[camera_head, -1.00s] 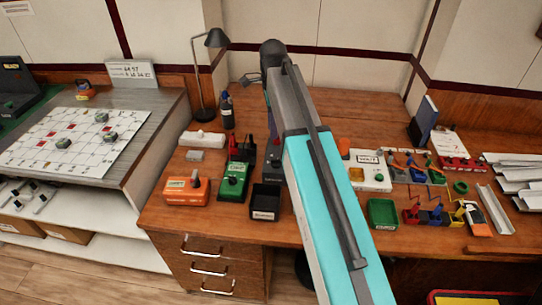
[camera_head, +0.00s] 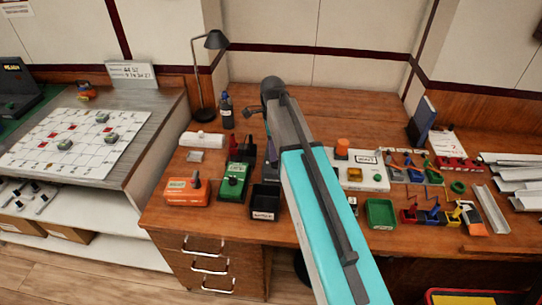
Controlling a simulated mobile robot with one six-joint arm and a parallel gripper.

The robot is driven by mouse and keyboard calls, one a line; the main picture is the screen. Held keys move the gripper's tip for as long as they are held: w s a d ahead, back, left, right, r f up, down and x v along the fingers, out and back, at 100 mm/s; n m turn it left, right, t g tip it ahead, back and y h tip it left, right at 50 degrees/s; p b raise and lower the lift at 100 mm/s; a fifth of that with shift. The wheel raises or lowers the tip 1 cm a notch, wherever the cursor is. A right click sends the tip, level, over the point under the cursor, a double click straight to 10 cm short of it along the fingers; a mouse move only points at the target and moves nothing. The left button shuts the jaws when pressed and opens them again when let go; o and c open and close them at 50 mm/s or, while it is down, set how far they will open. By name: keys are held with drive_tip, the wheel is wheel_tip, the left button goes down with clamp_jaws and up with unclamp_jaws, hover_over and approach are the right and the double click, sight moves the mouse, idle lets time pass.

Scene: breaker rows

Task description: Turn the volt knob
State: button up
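An orange box (camera_head: 186,192) with a pale label and an upright dark knob (camera_head: 196,180) stands at the left front of the wooden bench. A green box (camera_head: 233,183) with its own small knob stands right of it. The labels are too small to read, so I cannot tell which knob is the volt knob. A dark part at the end of my arm, apparently my gripper (camera_head: 250,112), is above the back of the bench, beyond both boxes and apart from them. Its fingers are too small to tell open from shut. My arm hides part of the bench middle.
A black bin (camera_head: 265,203) stands right of the green box. A lamp (camera_head: 204,90) and a dark bottle (camera_head: 226,112) stand behind. A white panel (camera_head: 367,177), a green tray (camera_head: 380,214) and several small parts lie on the right. The back middle is clear.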

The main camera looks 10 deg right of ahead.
drive_tip(key=shift+f+p, duration=0.3)
drive_tip(key=shift+f, duration=1.45)
clamp_jaws()
